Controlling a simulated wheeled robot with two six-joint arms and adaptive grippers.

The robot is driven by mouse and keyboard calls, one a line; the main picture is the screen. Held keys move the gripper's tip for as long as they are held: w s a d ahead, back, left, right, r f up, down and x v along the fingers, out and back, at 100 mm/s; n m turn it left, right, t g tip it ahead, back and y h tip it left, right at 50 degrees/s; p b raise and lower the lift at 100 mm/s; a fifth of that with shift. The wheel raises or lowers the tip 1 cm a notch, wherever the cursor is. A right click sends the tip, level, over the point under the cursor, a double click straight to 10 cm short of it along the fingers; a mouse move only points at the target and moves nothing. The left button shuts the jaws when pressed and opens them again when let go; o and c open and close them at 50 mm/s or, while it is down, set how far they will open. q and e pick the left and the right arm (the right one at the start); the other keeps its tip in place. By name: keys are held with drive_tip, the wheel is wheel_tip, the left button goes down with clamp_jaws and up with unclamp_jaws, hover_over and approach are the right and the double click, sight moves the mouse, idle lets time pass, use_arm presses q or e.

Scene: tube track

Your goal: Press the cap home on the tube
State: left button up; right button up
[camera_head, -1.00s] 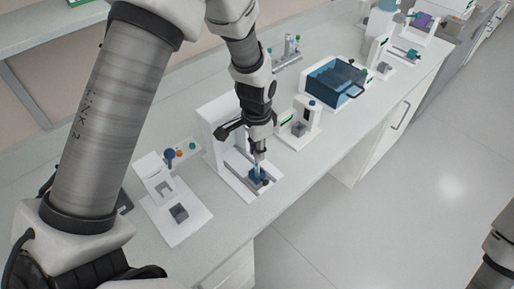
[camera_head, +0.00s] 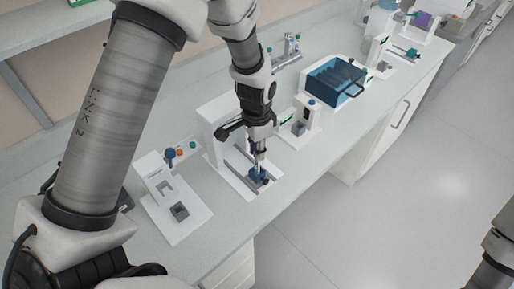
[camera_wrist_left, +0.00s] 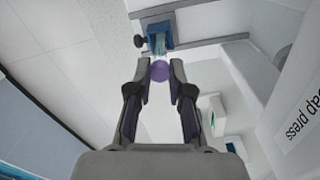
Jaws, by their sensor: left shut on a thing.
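My left gripper (camera_wrist_left: 160,72) is shut on a purple cap (camera_wrist_left: 160,73), which shows between its fingertips in the left wrist view. A pale clear tube (camera_wrist_left: 160,46) stands just beyond the cap in a blue holder (camera_wrist_left: 158,34) with a dark knob at its side. The cap and tube line up closely; I cannot tell how far the cap is seated. In the head view the left gripper (camera_head: 259,150) points down over the blue holder (camera_head: 259,175) on the white cap press (camera_head: 222,122). The gripper hides most of the cap there. The right gripper is out of view.
A white station with a grey block (camera_head: 179,211) stands left of the press. A smaller white station (camera_head: 302,122) and a blue clear bin (camera_head: 336,80) stand to its right. The bench front edge is close to the press base.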

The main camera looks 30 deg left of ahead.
use_arm(q)
drive_tip(key=shift+f, duration=0.3)
idle(0.5)
drive_tip(key=o, duration=0.7)
drive_tip(key=shift+o, duration=0.2)
wheel_tip(320, 180, up, 12)
idle(0.4)
drive_tip(key=shift+w, duration=0.1)
drive_tip(key=shift+c, duration=0.4)
